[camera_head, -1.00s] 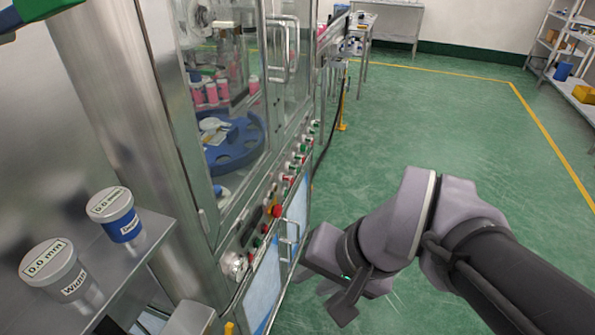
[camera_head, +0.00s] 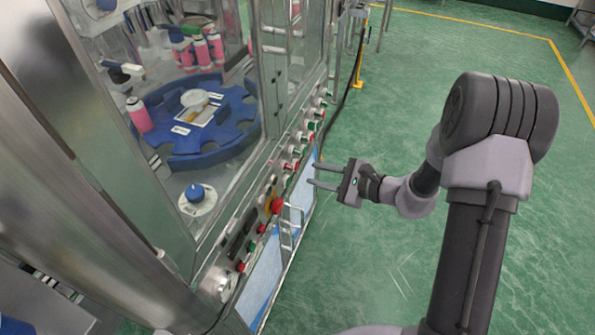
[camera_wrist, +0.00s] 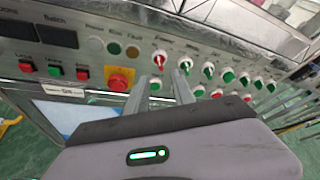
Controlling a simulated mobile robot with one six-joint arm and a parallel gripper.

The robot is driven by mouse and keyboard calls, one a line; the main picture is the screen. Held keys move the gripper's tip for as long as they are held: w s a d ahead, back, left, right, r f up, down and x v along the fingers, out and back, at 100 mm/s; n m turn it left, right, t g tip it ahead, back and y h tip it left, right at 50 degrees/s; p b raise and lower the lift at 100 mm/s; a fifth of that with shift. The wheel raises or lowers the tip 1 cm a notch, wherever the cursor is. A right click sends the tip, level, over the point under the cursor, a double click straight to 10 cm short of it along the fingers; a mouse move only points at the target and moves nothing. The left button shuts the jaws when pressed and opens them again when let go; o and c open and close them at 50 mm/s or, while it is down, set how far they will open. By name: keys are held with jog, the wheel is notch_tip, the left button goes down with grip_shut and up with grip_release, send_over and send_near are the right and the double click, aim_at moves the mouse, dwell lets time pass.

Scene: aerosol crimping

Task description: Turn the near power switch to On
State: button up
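The machine's control panel (camera_head: 262,205) carries a row of red and green rotary knobs (camera_head: 292,150). The fingers also show in the wrist view (camera_wrist: 161,78).
A red emergency stop (camera_head: 276,206) on a yellow base sits near my fingers. Metal handles (camera_head: 290,232) stick out below the panel. A round grey knob (camera_head: 222,283) is at the panel's near end.

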aim_at(292, 168)
jog(key=b+x, duration=0.1)
jog(key=x, duration=0.6)
jog(key=shift+w+a+f+b, duration=0.1)
jog(key=shift+w+a+b, duration=0.05)
jog(key=shift+a+b, duration=0.15)
grip_shut()
